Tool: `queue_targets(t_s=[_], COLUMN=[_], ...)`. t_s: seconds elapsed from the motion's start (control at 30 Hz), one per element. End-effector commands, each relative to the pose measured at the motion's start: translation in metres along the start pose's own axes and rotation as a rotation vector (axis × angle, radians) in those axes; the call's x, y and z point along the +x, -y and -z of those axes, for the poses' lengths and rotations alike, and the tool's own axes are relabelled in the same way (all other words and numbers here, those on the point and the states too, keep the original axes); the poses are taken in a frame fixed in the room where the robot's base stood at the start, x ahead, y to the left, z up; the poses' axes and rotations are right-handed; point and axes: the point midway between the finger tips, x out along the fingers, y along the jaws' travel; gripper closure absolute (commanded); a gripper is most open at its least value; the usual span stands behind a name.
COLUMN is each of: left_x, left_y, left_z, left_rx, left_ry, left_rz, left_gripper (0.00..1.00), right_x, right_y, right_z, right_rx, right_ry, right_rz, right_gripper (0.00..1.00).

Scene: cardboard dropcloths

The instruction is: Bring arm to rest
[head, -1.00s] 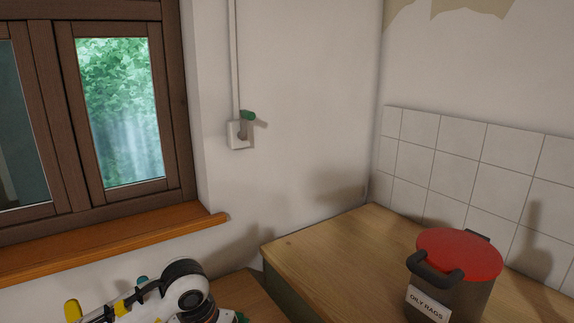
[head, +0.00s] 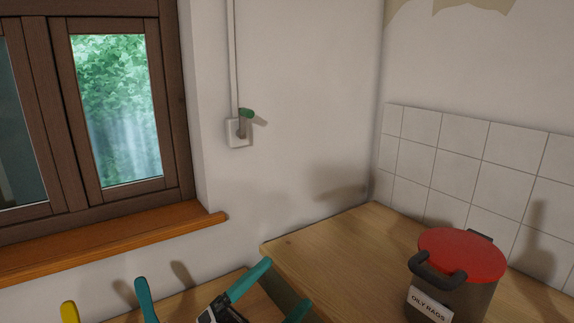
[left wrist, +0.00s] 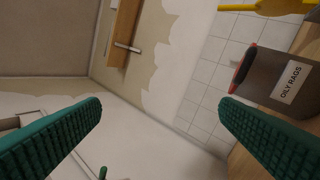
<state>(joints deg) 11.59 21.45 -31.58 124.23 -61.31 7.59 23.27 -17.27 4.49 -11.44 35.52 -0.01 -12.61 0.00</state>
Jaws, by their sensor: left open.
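My left gripper (head: 283,287) is at the bottom edge of the head view, in front of the left corner of the wooden counter. Its teal fingers are apart, and the rest of the hand is cut off by the frame. In the left wrist view its two ribbed fingers (left wrist: 160,125) are spread wide with nothing between them. My right gripper is not in view.
A dark bin labelled OILY RAGS with a red lid (head: 462,256) stands on the counter (head: 330,250); it also shows in the left wrist view (left wrist: 265,75). Yellow (head: 69,312) and teal (head: 145,300) upright pieces show lower left.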

Motion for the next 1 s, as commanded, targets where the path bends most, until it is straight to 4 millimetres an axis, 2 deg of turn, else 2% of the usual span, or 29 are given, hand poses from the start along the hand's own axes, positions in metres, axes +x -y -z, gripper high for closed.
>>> queue_targets(t_s=[0.07, 0.17, 0.2, 0.27, 0.3, 0.37, 0.4, 0.5, 0.6, 0.8, 0.93, 0.97, 1.0], left_x=[-0.025, -0.073, -0.097, -0.137, -0.164, -0.203, -0.228, -0.277, -0.313, -0.366, -0.392, -0.395, -0.398], left_y=[-0.012, -0.011, -0.004, 0.012, 0.025, 0.046, 0.06, 0.089, 0.11, 0.139, 0.151, 0.156, 0.167], left_z=[0.036, 0.083, 0.099, 0.116, 0.123, 0.127, 0.124, 0.11, 0.09, 0.043, 0.01, 0.01, 0.019], left_rx=[-0.132, -0.292, -0.358, -0.455, -0.517, -0.605, -0.66, -0.773, -0.865, -1.012, -1.098, -1.105, -1.101], left_ry=[-0.24, -0.569, -0.703, -0.905, -1.031, -1.211, -1.317, -1.526, -1.68, -1.903, -2.012, -2.024, -2.023], left_rz=[-0.112, -0.198, -0.213, -0.216, -0.205, -0.173, -0.143, -0.058, 0.03, 0.208, 0.329, 0.345, 0.344], left_gripper=[0.15, 0.15, 0.15, 0.15, 0.15, 0.15, 0.15, 0.15, 0.15, 0.15, 0.15, 0.15, 0.15], right_x=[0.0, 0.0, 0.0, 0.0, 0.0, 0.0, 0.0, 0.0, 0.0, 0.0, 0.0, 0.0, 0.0], right_y=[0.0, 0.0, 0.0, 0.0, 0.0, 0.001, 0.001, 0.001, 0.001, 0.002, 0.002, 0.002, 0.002], right_z=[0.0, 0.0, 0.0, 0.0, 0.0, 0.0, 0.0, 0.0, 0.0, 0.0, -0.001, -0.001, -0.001], right_rx=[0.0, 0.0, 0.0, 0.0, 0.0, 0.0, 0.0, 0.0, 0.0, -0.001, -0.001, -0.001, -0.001], right_ry=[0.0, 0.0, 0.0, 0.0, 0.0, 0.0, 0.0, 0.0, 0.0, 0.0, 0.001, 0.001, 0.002], right_rz=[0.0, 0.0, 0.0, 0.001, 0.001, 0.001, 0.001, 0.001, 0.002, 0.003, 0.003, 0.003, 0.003], right_gripper=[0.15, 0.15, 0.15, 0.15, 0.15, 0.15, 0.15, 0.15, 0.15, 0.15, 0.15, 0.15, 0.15])
